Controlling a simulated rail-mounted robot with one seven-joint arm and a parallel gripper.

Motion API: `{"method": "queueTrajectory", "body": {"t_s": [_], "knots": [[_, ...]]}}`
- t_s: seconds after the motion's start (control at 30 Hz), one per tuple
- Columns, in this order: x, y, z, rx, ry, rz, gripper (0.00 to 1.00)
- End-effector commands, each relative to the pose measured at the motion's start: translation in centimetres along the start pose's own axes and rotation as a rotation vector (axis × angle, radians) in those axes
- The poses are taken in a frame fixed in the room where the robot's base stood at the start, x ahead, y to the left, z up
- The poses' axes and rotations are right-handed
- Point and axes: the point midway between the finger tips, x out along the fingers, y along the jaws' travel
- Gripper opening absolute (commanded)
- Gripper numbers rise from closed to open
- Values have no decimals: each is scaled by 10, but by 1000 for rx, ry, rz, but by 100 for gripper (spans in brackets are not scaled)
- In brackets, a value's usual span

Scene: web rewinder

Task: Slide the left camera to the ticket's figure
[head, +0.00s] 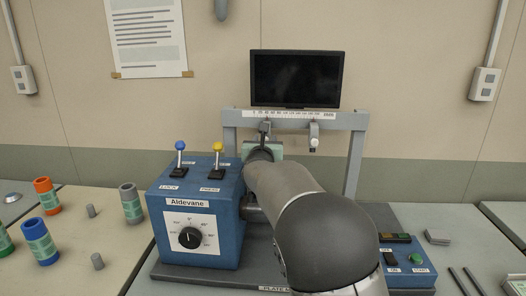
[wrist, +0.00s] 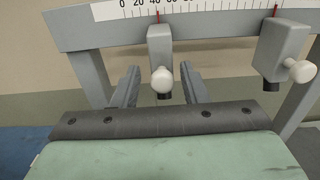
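The left camera (wrist: 160,45) is a grey block with a white knob (wrist: 162,79) and a dark lens below, hanging from the scale rail (wrist: 80,30). Its red pointer stands near the 40 mark. It also shows in the head view (head: 265,128). The right camera (wrist: 283,45) hangs farther right, also in the head view (head: 313,134). My gripper (wrist: 160,87) is open; its two fingers appear on either side of the left camera's knob, with gaps on both sides. I cannot tell whether they reach its depth. My arm hides the gripper's fingers in the head view. No ticket figure is legible.
A dark monitor (head: 296,79) stands above the rail. A blue control box (head: 195,215) with two levers and a dial stands left of my arm. A button panel (head: 405,255) is at right. Coloured rolls (head: 47,195) stand on the left table. A printed sheet (head: 146,40) hangs on the wall.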

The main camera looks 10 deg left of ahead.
Motion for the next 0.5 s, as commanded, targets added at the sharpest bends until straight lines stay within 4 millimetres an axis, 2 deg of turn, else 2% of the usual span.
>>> {"method": "queueTrajectory", "body": {"t_s": [0.17, 0.5], "knots": [[-31, 0, -1, 4, -1, 3, 40], [-115, 1, -1, 3, 0, 4, 40]]}}
